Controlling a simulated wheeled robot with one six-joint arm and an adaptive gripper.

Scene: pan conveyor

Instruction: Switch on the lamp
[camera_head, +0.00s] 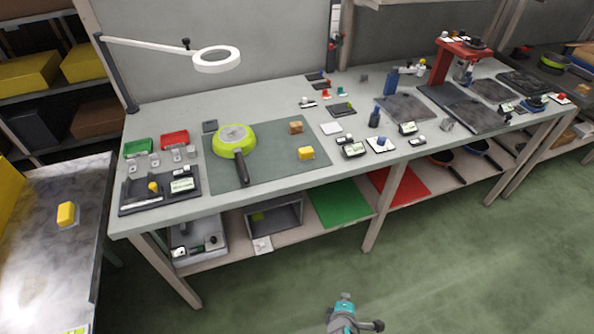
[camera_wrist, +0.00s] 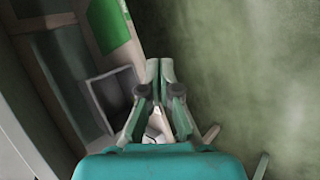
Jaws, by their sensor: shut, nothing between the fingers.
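The lamp (camera_head: 217,59) has a white ring head on a long white arm, mounted on a dark post (camera_head: 117,75) at the back left of the workbench. I cannot tell from the picture whether it is lit. In the head view my arm shows at the bottom middle, in front of the bench and well away from the lamp. My gripper (camera_wrist: 159,64) shows in the wrist view with its fingertips together and nothing between them. It points down over the floor and the lower shelf. The lamp is not in the wrist view.
A red press (camera_head: 455,58) stands at the right. A grey side table (camera_head: 50,265) stands at the left. The green floor (camera_head: 450,260) in front is clear.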

